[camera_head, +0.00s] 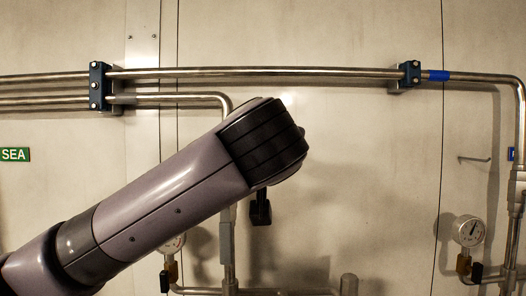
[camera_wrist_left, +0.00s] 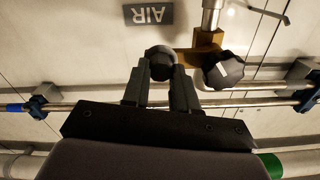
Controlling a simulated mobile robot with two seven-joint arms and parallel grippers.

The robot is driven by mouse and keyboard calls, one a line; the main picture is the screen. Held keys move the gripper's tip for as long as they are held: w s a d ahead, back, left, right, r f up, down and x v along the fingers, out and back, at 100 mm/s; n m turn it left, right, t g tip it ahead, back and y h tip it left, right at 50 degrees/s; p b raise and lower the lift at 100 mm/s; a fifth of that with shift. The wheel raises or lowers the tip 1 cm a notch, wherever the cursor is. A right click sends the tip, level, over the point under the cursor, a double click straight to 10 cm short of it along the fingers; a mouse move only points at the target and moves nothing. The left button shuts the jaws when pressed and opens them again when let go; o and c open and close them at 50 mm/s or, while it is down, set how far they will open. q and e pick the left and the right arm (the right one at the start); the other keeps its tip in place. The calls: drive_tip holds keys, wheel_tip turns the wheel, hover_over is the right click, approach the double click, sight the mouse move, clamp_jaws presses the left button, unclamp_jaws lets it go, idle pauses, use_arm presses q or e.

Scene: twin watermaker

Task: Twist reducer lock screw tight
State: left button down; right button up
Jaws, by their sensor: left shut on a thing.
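In the left wrist view my left gripper (camera_wrist_left: 160,78) is shut on a dark round knob (camera_wrist_left: 160,62), which sits between its two grey fingertips. The fingers hide part of the knob. A brass fitting (camera_wrist_left: 205,42) lies just right of it, and a second dark, lobed knob (camera_wrist_left: 222,70) stands beside the right finger, apart from the grip. I cannot tell from markings which knob is the reducer lock screw. In the head view my left arm comes in from the lower left and its wrist hides the grip. My right gripper is in neither view.
Steel pipes (camera_head: 250,73) run along the pale panel wall, held by blue clamps (camera_head: 100,87). A pressure gauge (camera_head: 470,230) is at the right, with another (camera_head: 172,243) partly behind my arm. An AIR label (camera_wrist_left: 148,14) appears upside down near the held knob.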

use_arm(q)
drive_tip(key=shift+d+f+m+p, duration=0.1)
drive_tip(key=shift+m+p, duration=0.45)
drive_tip(key=shift+m, duration=3.25)
drive_tip(key=shift+d+f+m+p, duration=0.1)
drive_tip(key=shift+m+p, duration=0.4)
drive_tip(key=shift+m, duration=3.3)
drive_tip(key=c, duration=0.9)
unclamp_jaws()
